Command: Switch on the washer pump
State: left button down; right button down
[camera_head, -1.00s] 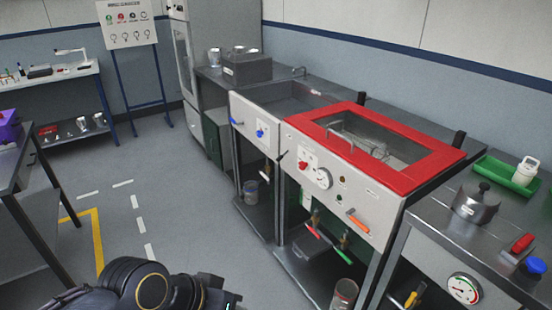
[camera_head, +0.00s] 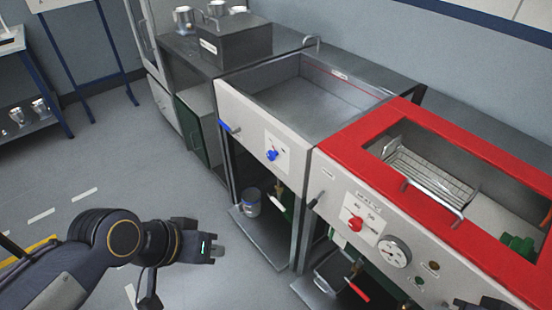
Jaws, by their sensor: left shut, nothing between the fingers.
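The red-topped washer (camera_head: 352,138) stands at the right, with a window in its lid and a wire basket inside. Its pale front panel has a red knob (camera_head: 355,223) on a small white label plate, too small to read. A round gauge (camera_head: 394,251) sits right of the knob. My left gripper (camera_head: 214,250) is shut and empty, over the floor, left of the washer and well apart from the knob. A dark shape at the bottom right edge may be part of my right gripper (camera_head: 482,304); its fingers are not clear.
A sink unit (camera_head: 308,95) with a blue knob (camera_head: 272,155) and a blue lever (camera_head: 228,126) adjoins the washer on the left. A dark box (camera_head: 234,43) stands on the bench behind. A black handle (camera_head: 316,200) sticks out of the washer panel. Floor at left is free.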

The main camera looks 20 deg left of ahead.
aim_at(312, 205)
jog(key=i+j, duration=0.7)
jog(key=j, duration=0.15)
